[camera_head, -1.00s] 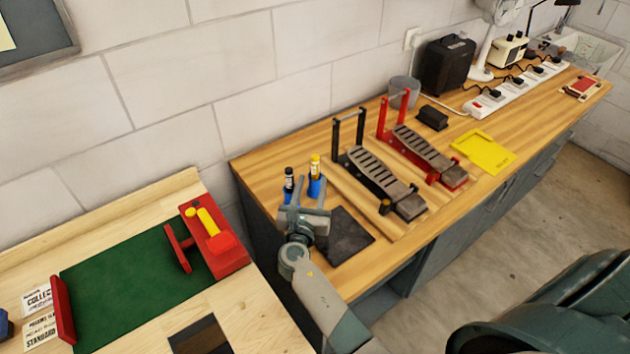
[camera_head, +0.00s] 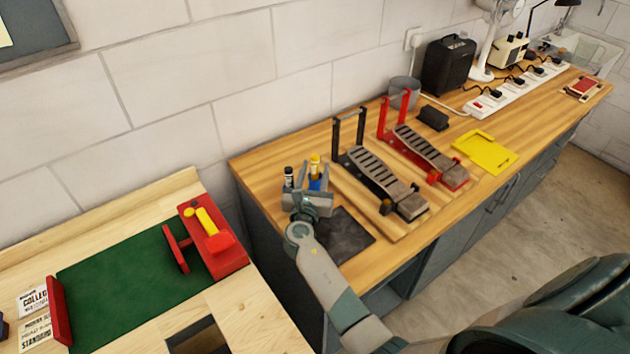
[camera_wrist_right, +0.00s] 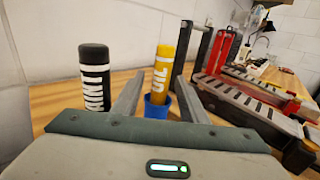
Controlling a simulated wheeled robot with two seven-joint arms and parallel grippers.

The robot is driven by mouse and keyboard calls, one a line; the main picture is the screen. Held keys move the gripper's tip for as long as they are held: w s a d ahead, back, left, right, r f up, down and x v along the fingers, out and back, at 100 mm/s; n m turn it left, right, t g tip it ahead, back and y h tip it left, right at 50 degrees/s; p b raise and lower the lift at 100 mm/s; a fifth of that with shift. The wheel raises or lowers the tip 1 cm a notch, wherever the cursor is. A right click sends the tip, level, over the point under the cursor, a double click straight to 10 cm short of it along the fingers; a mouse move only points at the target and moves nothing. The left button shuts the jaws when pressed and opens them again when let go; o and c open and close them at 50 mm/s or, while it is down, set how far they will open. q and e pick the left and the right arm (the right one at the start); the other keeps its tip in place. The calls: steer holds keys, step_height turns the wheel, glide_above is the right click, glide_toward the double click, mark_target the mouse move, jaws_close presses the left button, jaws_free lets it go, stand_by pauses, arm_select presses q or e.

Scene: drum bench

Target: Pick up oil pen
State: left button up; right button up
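The oil pen (camera_head: 315,166) is yellow and stands upright in a blue holder (camera_head: 315,184) at the left end of the wooden bench. In the right wrist view the oil pen (camera_wrist_right: 164,66) shows its "OIL" lettering, and the blue holder (camera_wrist_right: 156,107) is around its foot. My right gripper (camera_head: 308,191) is open, its fingers pointing toward the pen. In the wrist view the pen shows between the two fingers (camera_wrist_right: 158,98); contact cannot be seen. My left gripper is not in view.
A black pen with a white "PAINT" label (camera_wrist_right: 95,78) stands left of the oil pen. A dark pad (camera_head: 346,236) lies right of my gripper. A black pedal (camera_head: 380,180) and a red pedal (camera_head: 432,158) stand farther right. A yellow tray (camera_head: 487,153) lies beyond them.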

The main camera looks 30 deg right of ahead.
mark_target(316, 156)
steer(key=c, duration=0.8)
steer(key=shift+r, duration=0.1)
step_height(316, 156, up, 10)
steer(key=shift+f, duration=0.1)
stand_by(0.4)
steer(key=shift+s+d, duration=0.1)
steer(key=shift+s, duration=0.05)
stand_by(0.4)
